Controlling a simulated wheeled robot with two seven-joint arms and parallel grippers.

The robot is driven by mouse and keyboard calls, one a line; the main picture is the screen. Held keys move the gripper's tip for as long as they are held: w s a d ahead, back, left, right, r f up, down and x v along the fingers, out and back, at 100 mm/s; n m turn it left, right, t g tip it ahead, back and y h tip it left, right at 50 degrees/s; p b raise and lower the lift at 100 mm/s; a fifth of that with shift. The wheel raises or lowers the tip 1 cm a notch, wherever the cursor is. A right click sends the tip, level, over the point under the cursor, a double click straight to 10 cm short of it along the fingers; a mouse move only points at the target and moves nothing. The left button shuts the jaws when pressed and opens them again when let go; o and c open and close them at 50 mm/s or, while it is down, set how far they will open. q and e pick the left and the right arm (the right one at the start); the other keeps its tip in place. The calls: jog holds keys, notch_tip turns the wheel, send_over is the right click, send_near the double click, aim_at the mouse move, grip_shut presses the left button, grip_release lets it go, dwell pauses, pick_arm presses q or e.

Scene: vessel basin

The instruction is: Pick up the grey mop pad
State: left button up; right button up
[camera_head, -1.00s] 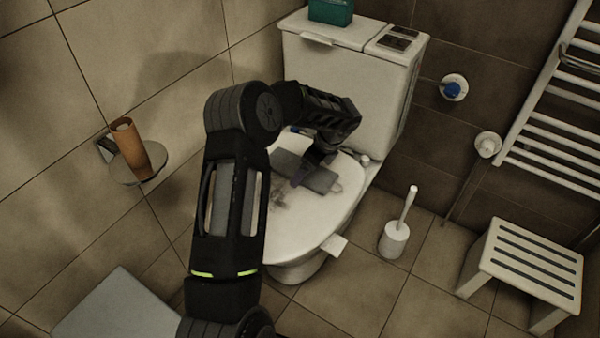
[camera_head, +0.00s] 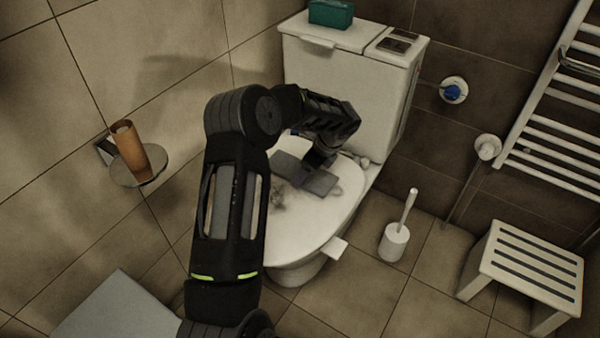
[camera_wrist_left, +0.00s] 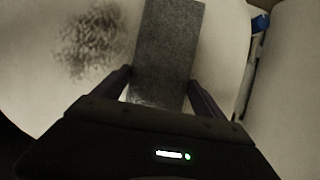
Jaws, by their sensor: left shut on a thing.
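The grey mop pad (camera_head: 289,168) is a flat dark rectangle on the white toilet lid (camera_head: 306,225). It also shows in the left wrist view (camera_wrist_left: 167,50), running away from my gripper. My left gripper (camera_head: 316,168) reaches down over the pad from the left arm. In the wrist view its two fingers (camera_wrist_left: 160,85) stand on either side of the pad, shut on its long edges. The fingertips are mostly hidden by the wrist in the head view. I cannot tell whether the pad is clear of the lid. My right gripper is not in view.
A dark smudge (camera_head: 283,197) marks the lid beside the pad. The cistern (camera_head: 340,85) stands behind, with a green box (camera_head: 331,14) on top. A toilet brush (camera_head: 395,240) and slatted stool (camera_head: 520,265) stand right. An orange cup (camera_head: 131,148) sits on a wall shelf.

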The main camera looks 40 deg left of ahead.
pick_arm(q)
jog(key=c, duration=0.7)
jog(key=shift+o, duration=0.2)
notch_tip(320, 180, up, 10)
jog(key=p, duration=0.3)
dwell(0.4)
